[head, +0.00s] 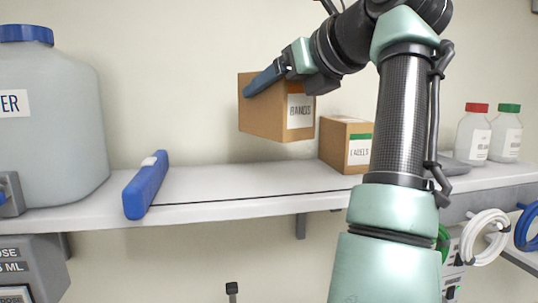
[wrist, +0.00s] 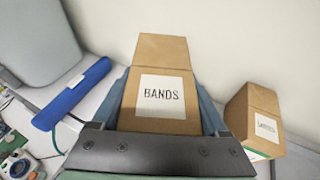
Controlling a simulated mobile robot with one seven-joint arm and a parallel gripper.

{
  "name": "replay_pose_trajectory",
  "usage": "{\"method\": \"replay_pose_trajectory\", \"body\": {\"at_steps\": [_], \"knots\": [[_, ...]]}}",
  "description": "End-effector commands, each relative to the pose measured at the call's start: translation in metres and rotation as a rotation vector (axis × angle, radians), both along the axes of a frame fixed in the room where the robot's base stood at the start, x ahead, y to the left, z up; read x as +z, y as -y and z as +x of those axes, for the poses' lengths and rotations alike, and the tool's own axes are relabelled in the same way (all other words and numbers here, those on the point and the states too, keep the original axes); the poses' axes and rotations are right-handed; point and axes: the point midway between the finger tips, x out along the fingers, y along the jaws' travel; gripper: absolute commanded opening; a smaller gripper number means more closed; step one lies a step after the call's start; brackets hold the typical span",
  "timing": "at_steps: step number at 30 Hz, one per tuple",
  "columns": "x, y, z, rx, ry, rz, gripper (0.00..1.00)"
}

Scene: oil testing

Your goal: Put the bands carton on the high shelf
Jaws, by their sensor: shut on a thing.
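The bands carton (head: 262,119) is a brown cardboard box with a white BANDS label and an orange strip. My gripper (head: 265,80) is shut on it, with fingers along its sides, and holds it in the air above the white shelf (head: 230,187). In the wrist view the carton (wrist: 160,116) sits upright between the fingers of my gripper (wrist: 160,105), its label facing the camera. The carton's underside appears clear of the shelf surface in the head view.
A labels carton (head: 340,135) stands on the shelf to the right. A blue device (head: 147,186) lies at the left beside a large grey jug (head: 50,120). White bottles (head: 473,135) stand farther right. The shelf between the blue device and labels carton is bare.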

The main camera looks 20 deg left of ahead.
Motion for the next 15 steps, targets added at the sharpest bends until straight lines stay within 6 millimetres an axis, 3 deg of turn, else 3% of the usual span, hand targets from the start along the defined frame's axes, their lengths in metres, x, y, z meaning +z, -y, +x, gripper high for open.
{"method": "replay_pose_trajectory", "body": {"at_steps": [6, 15], "knots": [[-0.031, 0.000, 0.000, 0.000, -0.001, 0.000, 0.17], [-0.053, 0.000, 0.000, -0.001, -0.003, -0.001, 0.17]]}}
